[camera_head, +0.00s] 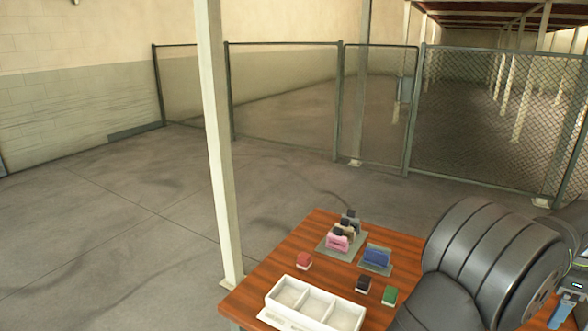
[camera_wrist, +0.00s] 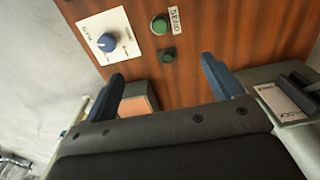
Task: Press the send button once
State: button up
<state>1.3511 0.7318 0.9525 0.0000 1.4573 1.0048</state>
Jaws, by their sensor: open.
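In the wrist view, a white SEND label (camera_wrist: 175,20) is on the wooden table. A round green button (camera_wrist: 160,25) with a pale rim sits just left of the label. A darker round green piece (camera_wrist: 168,55) lies a little below it; I cannot tell what it is. My gripper (camera_wrist: 163,70) is open, with its two blue fingers wide apart and nothing seen held between them. The green button shows beyond the fingertips, between their lines. The button is not seen in the head view, where my arm covers the right of the table.
A white plate with a blue knob (camera_wrist: 107,42) lies left of the button. An orange-topped block (camera_wrist: 138,104) is by the left finger, and a grey stand (camera_wrist: 283,97) is at right.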

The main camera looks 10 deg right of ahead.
grip_shut()
dwell(1.4)
